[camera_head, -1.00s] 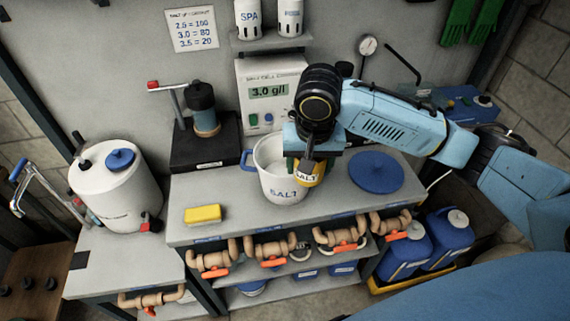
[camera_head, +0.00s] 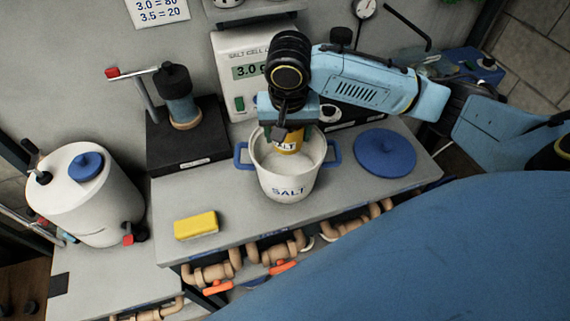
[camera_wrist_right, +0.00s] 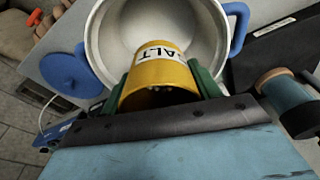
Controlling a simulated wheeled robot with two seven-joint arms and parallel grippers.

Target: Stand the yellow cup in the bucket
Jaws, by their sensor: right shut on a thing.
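The yellow cup (camera_head: 288,145) has a white SALT label and also shows in the right wrist view (camera_wrist_right: 158,78). My right gripper (camera_head: 287,132) is shut on it, with green fingers on both sides of the cup in the right wrist view (camera_wrist_right: 160,85). The white bucket (camera_head: 287,186) has blue handles and SALT on its front. It stands on the grey bench, and its pale inside shows in the right wrist view (camera_wrist_right: 205,30). The cup is over the bucket's opening, its lower part inside the rim in the head view. Whether it touches the bottom cannot be told. My left gripper is not in view.
A blue round lid (camera_head: 385,152) lies right of the bucket. A yellow sponge (camera_head: 196,225) lies at the bench's front left. A black stand with a pump (camera_head: 181,100) is at the back left, and a white tank (camera_head: 87,192) stands farther left.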

